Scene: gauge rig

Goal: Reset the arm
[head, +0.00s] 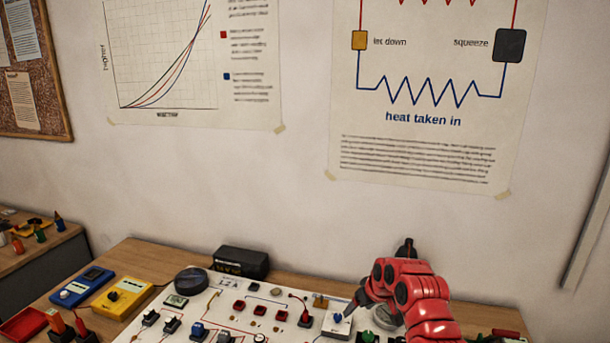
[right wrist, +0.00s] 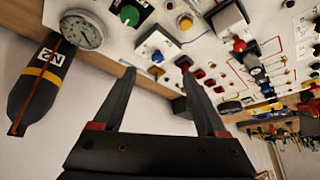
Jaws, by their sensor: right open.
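My right gripper (right wrist: 157,72) is open and empty in the right wrist view, its dark fingers pointing at the board. A blue knob (right wrist: 157,57) on a small white block shows between the fingertips, with a visible gap between it and each finger. The same blue knob (head: 338,318) shows in the head view on the white panel (head: 215,308). There my red right arm (head: 410,290) is bent over the panel's right part and covers some of it. My left gripper is not in view. No separate thing that is clearly the task's object can be told.
A round gauge (right wrist: 82,30) sits beside a black cylinder (right wrist: 38,88) with a yellow band. A green knob (right wrist: 130,15) and a yellow button (right wrist: 185,22) are near the fingers. A black box (head: 240,260), yellow meter (head: 122,297) and blue meter (head: 82,285) lie around the panel.

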